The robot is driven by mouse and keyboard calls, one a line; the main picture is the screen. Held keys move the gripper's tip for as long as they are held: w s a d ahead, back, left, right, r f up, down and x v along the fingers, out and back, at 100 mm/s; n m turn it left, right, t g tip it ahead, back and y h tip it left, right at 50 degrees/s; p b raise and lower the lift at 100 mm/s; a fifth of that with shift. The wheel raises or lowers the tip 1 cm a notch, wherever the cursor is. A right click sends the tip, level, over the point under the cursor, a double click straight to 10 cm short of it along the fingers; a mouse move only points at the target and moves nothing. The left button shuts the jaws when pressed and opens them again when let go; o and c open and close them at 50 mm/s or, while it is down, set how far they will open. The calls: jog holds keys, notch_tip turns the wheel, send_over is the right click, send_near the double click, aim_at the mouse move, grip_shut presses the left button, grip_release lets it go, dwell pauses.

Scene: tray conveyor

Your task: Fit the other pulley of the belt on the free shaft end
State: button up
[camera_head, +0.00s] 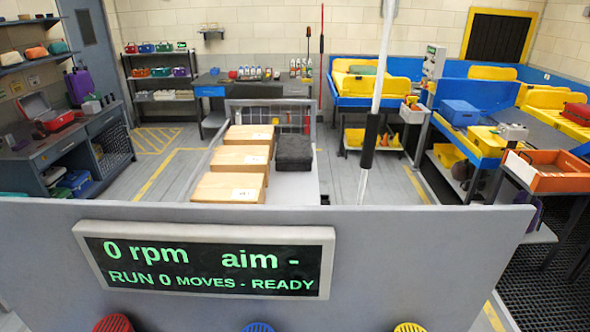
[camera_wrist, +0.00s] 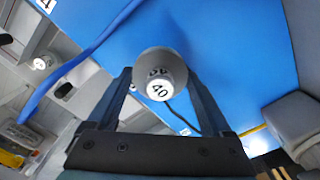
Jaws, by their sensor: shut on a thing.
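In the wrist view, my gripper (camera_wrist: 160,78) has one dark finger on each side of a pale grey round piece (camera_wrist: 161,60) with a white end marked 40. It is shut on this piece, which looks like a pulley. A narrow blue strip (camera_wrist: 80,61) runs slantwise at the left; I cannot tell whether it is the belt. A small white round piece (camera_wrist: 40,63) with a dark mark shows at the far left. I cannot make out the free shaft end. My gripper is not seen in the head view.
In the wrist view, a large blue surface (camera_wrist: 240,60) lies behind the held piece. In the head view, a grey panel (camera_head: 400,250) bears a display (camera_head: 205,258) reading 0 rpm.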

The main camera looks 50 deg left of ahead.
jog(key=shift+f+b, duration=0.85)
jog(key=shift+f, duration=0.35)
jog(key=o, duration=1.3)
jog(key=shift+r, duration=0.15)
notch_tip(320, 180, up, 13)
jog(key=shift+f+b, duration=0.1)
jog(key=shift+b, duration=0.7)
